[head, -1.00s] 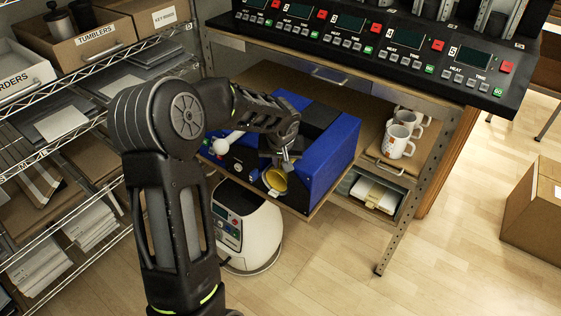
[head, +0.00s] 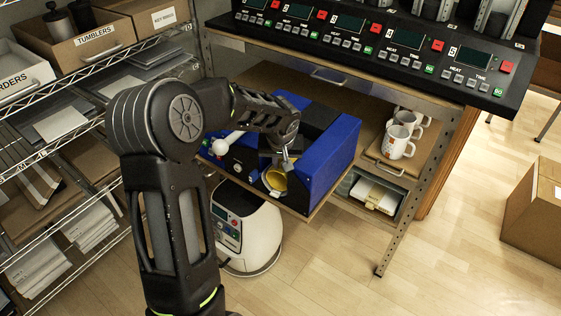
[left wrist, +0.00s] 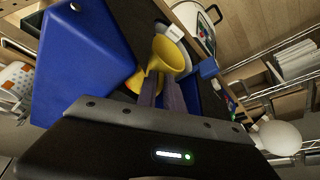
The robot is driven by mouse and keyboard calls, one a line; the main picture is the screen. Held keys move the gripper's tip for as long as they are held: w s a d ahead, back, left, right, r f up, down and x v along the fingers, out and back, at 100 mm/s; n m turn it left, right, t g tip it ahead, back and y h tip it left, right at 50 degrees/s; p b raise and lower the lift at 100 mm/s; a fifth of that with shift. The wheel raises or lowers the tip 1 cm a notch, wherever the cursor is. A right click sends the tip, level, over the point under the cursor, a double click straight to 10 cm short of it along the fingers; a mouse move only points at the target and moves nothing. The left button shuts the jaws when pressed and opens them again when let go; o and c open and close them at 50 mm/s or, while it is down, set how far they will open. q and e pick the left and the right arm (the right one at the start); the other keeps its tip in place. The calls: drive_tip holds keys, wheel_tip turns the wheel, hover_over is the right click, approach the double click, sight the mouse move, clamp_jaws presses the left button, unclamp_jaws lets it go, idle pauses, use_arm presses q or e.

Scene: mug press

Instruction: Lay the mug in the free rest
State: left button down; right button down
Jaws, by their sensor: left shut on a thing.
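The blue mug press (head: 325,165) stands on the lower shelf, with a white ball-ended lever (head: 221,145) at its left. My left gripper (head: 279,162) reaches down over the front of the press. It is shut on a yellow mug (head: 276,181), whose mouth shows toward the head camera. In the left wrist view the yellow mug (left wrist: 170,50) is at the fingertips (left wrist: 166,90), close beside the blue housing (left wrist: 85,65). A pale ring-like part shows behind it. The fingers and press hide part of the mug and any rest; I cannot tell whether they touch. My right gripper is not in view.
White printed mugs (head: 398,142) stand on the shelf to the right of the press. A black control panel (head: 380,45) overhangs behind. A white rounded machine (head: 246,235) is below the shelf. Wire shelving (head: 60,150) is at the left.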

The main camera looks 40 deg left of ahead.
use_arm(q)
drive_tip(key=shift+s, duration=0.15)
drive_tip(key=s+b, duration=0.3)
drive_tip(key=s, duration=1)
drive_tip(key=shift+r, duration=0.15)
idle(1.4)
drive_tip(key=shift+s+d, duration=0.1)
